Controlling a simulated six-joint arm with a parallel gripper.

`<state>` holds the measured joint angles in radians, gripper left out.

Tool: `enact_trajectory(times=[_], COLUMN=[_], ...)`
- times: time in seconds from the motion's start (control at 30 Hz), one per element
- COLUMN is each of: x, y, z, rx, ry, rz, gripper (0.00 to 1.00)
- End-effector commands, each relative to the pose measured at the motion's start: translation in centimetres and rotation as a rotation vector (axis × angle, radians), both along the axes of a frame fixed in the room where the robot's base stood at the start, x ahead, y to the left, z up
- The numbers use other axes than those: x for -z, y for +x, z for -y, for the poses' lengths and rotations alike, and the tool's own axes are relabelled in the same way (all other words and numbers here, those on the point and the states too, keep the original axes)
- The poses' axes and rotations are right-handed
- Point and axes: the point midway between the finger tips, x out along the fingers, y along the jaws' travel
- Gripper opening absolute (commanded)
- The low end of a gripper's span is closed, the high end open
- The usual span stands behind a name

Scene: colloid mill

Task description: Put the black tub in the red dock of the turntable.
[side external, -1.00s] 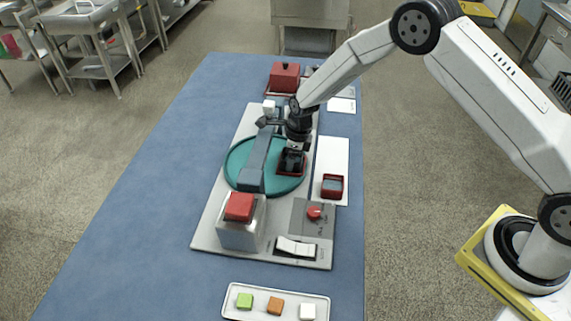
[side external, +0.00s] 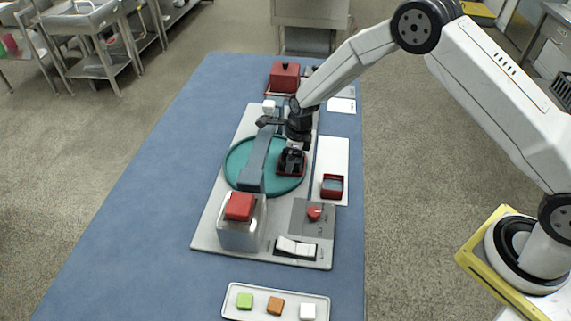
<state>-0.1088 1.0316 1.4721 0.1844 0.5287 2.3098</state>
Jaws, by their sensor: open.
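The black tub (side external: 291,163) sits in the red dock (side external: 281,173) on the right side of the teal turntable (side external: 238,160). It looks upright, though its lower part is hidden by the dock's rim. My gripper (side external: 293,149) is at the tub's top, pointing down, with its jaws open. The fingers are small and dark, so I cannot tell whether they touch the tub.
A grey arm (side external: 258,155) spans the turntable. A clear box with a red top (side external: 239,207) stands in front, beside a red knob (side external: 314,212) and white rocker switch (side external: 296,247). A small red tray (side external: 332,186) is at right; a block tray (side external: 255,310) lies nearest.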

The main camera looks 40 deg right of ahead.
Motion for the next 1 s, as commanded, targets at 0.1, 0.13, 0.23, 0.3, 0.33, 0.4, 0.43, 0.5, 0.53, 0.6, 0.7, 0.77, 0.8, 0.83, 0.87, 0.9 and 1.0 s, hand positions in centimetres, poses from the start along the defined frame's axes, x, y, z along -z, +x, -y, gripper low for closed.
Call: enact_trajectory(times=[0.1,0.13,0.23,0.3,0.33,0.4,0.43,0.5,0.53,0.6,0.7,0.77,0.8,0.83,0.87,0.9,1.0], x=[-0.9,-1.2,-2.2,-3.1,-3.5,-4.5,-4.9,-5.9,-6.3,-7.3,-8.7,-9.4,-9.8,-10.1,-10.4,-10.7,-11.3], y=[0.0,-0.1,-0.2,-0.2,-0.3,-0.4,-0.4,-0.6,-0.6,-0.7,-0.9,-1.0,-1.0,-1.0,-1.1,-1.1,-1.2], z=[0.1,0.1,0.3,0.3,0.4,0.5,0.5,0.7,0.7,0.8,1.0,1.0,1.1,1.1,1.1,1.2,1.2], rx=[0.0,0.0,0.001,0.001,0.001,0.001,0.001,0.001,0.001,0.001,0.001,0.001,0.001,0.001,0.001,0.001,0.001], ry=[0.001,0.0,0.0,0.0,0.0,0.001,0.001,0.0,0.0,0.0,-0.001,-0.001,-0.001,0.0,-0.001,-0.001,-0.001], rz=[0.002,0.001,0.001,0.003,0.003,0.002,0.002,0.003,0.003,0.003,0.002,0.002,0.002,0.001,0.001,0.001,0.001], gripper=[1.0,1.0,1.0,1.0,1.0,1.0,1.0,1.0,1.0,1.0,1.0,1.0,1.0,1.0,1.0,1.0,1.0])
